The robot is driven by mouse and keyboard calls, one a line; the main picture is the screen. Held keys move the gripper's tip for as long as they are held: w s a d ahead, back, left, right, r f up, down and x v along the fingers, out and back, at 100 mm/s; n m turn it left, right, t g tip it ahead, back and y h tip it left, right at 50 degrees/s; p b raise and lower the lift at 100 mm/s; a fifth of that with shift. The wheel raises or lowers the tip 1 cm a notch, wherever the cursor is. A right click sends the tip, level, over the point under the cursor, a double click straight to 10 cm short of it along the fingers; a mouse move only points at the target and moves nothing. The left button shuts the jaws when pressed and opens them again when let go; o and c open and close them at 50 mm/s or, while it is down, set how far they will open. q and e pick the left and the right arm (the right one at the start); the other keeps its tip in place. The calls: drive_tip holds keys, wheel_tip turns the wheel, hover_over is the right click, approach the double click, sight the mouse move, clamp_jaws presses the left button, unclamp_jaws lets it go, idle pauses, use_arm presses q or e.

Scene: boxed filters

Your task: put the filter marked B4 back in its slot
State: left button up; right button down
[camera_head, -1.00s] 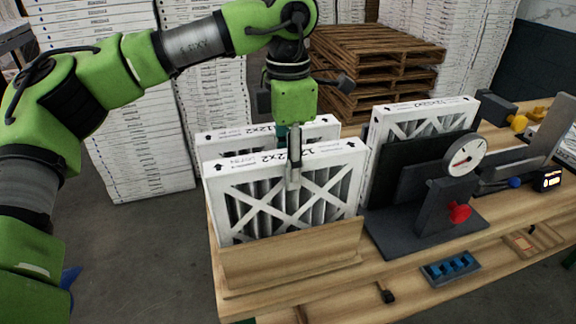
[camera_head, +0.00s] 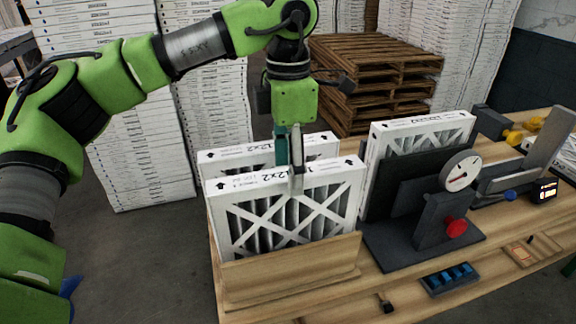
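A white-framed pleated filter (camera_head: 245,221) stands upright in the front of a wooden rack (camera_head: 290,276) on the bench. Its lower edge is hidden behind the rack's front wall. A second filter (camera_head: 225,155) stands close behind it, mostly covered. I cannot read a B4 mark on either; large print shows on the front one's top edge. My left gripper (camera_head: 290,165) points down over the front filter's top edge, a grey finger on the near side and a teal finger behind. The fingers look open around the edge. My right gripper is not in view.
Right of the rack stand another white filter (camera_head: 420,130), a dark fixture with a round dial (camera_head: 460,171) and a red knob (camera_head: 456,228). A tray of blue pieces (camera_head: 451,279) lies in front. Pallets (camera_head: 375,80) and stacked white boxes stand behind.

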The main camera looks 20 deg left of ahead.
use_arm(q)
wheel_tip(320, 180, up, 12)
idle(0.7)
drive_tip(key=shift+f, duration=0.1)
